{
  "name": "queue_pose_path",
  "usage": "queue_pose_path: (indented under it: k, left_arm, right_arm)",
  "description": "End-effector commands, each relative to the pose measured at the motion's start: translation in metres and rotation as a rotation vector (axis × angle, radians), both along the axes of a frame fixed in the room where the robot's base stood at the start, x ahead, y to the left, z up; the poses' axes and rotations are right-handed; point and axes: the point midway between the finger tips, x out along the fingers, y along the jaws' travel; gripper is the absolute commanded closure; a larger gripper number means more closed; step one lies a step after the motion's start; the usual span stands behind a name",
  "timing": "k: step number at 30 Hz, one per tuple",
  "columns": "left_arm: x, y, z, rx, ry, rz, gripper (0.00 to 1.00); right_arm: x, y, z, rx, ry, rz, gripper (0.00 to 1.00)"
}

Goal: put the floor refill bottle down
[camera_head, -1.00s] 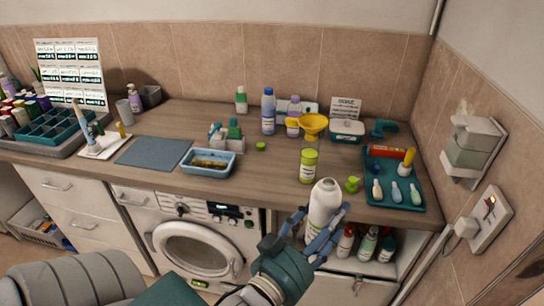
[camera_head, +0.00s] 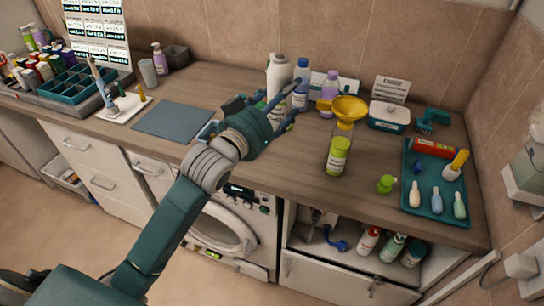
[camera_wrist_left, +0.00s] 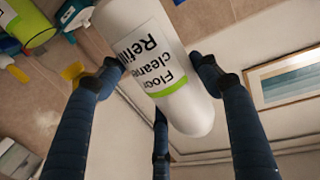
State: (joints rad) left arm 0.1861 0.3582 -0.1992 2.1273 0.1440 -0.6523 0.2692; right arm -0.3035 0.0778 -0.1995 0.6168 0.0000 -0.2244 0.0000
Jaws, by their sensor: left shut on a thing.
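The floor refill bottle (camera_head: 279,76) is white and stands about upright over the counter, in front of the back wall. Its lower part is hidden behind my left gripper (camera_head: 281,118), which is shut on it. In the left wrist view the bottle (camera_wrist_left: 158,55) shows its "Floor cleaner Refill" label and a green stripe, with dark blue fingers around it. I cannot tell whether its base touches the wooden counter (camera_head: 285,172). A yellow funnel (camera_head: 348,108) sits on the lime-green bottle (camera_head: 338,155), right of the gripper. My right gripper is not in view.
A blue-capped bottle (camera_head: 301,88) and a purple bottle (camera_head: 328,95) stand close right of the held bottle. A teal tray (camera_head: 436,207) fills the right end. A grey mat (camera_head: 172,121) lies left.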

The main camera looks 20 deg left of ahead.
Motion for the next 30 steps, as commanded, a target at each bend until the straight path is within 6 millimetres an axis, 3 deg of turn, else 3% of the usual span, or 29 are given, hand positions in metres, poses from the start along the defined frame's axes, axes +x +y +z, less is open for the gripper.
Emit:
queue_pose_path:
  k: [1,4,9,16,24,30]
  left_arm:
    - [0.014,0.007,0.016,0.007,-0.011,0.001,0.72]
    - [0.03,0.018,0.034,0.002,-0.008,0.004,0.72]
    - [0.041,0.026,0.039,-0.001,-0.001,0.009,0.72]
    - [0.04,0.026,-0.016,-0.004,0.006,0.01,0.72]
    - [0.041,0.026,-0.084,-0.003,0.001,0.01,0.72]
    - [0.041,0.025,-0.107,-0.003,-0.004,0.009,0.72]
  right_arm:
    - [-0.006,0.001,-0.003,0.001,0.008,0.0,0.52]
    - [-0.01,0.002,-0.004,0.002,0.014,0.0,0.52]
    - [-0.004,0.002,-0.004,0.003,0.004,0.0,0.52]
    - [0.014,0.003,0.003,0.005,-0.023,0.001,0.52]
    - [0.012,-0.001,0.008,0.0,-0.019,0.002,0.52]
    - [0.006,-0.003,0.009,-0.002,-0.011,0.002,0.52]
